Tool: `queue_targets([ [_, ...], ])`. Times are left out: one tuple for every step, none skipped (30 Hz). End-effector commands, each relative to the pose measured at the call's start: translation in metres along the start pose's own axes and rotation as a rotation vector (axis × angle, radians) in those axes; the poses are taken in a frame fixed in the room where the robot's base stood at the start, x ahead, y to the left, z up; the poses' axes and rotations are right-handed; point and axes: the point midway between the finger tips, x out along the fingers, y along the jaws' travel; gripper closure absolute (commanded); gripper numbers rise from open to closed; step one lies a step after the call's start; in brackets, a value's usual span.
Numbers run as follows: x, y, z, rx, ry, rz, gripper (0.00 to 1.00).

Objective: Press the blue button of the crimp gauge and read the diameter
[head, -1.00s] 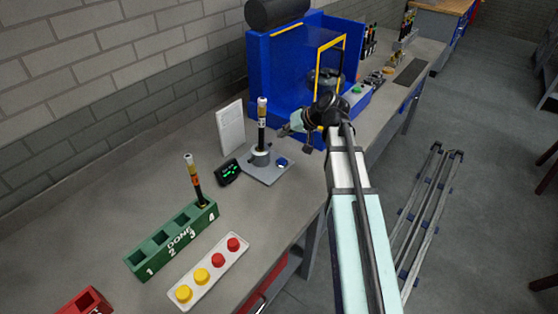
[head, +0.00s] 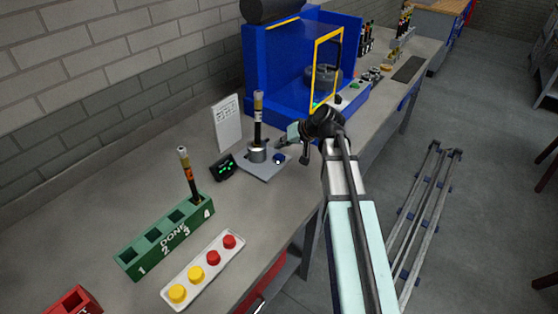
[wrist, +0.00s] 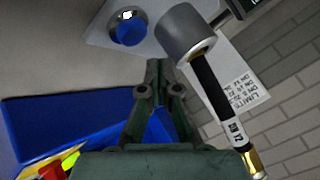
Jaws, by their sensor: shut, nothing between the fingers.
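The crimp gauge is a light base plate (head: 262,173) with a grey cylinder (head: 257,152) on the bench. A black hose (head: 258,120) with a brass end stands upright in the cylinder. The blue button (head: 279,159) sits on the plate, right of the cylinder; it also shows in the wrist view (wrist: 130,31). The small black display (head: 223,168) has green digits too small to read. My gripper (head: 281,143) is shut and empty, just behind the button. In the wrist view its fingertips (wrist: 157,66) point toward the plate, apart from the button in the picture.
A white limits card (head: 227,122) stands behind the gauge. A green DONE rack (head: 165,237) holds one hose in slot 4. A blue machine (head: 285,70) with a yellow-framed guard stands behind my gripper.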

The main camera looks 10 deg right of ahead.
Motion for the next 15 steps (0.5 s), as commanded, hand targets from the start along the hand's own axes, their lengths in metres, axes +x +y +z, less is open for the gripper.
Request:
queue_targets([
  [0.0062, 0.0045, 0.0046, 0.001, -0.001, 0.000, 1.00],
  [0.0078, 0.0056, 0.0059, 0.001, -0.001, 0.000, 1.00],
  [0.0096, 0.0069, 0.0071, 0.001, -0.001, 0.000, 1.00],
  [0.0106, 0.0077, 0.0078, 0.001, -0.001, 0.000, 1.00],
  [0.0115, 0.0082, 0.0085, 0.001, -0.001, -0.001, 1.00],
  [0.0122, 0.0088, 0.0090, 0.001, -0.001, 0.000, 1.00],
  [0.0126, 0.0090, 0.0092, 0.001, -0.001, -0.001, 1.00],
  [0.0128, 0.0092, 0.0093, 0.001, -0.001, -0.001, 1.00],
  [0.0129, 0.0093, 0.0094, 0.001, -0.001, 0.000, 1.00],
  [0.0128, 0.0092, 0.0093, 0.001, 0.000, -0.001, 1.00],
  [0.0127, 0.0092, 0.0092, 0.001, 0.000, 0.000, 1.00],
  [0.0126, 0.0091, 0.0091, 0.001, 0.000, 0.000, 1.00],
  [0.0125, 0.0090, 0.0091, 0.001, 0.000, 0.000, 1.00],
  [0.0125, 0.0090, 0.0090, 0.001, 0.000, 0.000, 1.00],
  [0.0125, 0.0090, 0.0090, 0.001, 0.000, 0.000, 1.00],
])
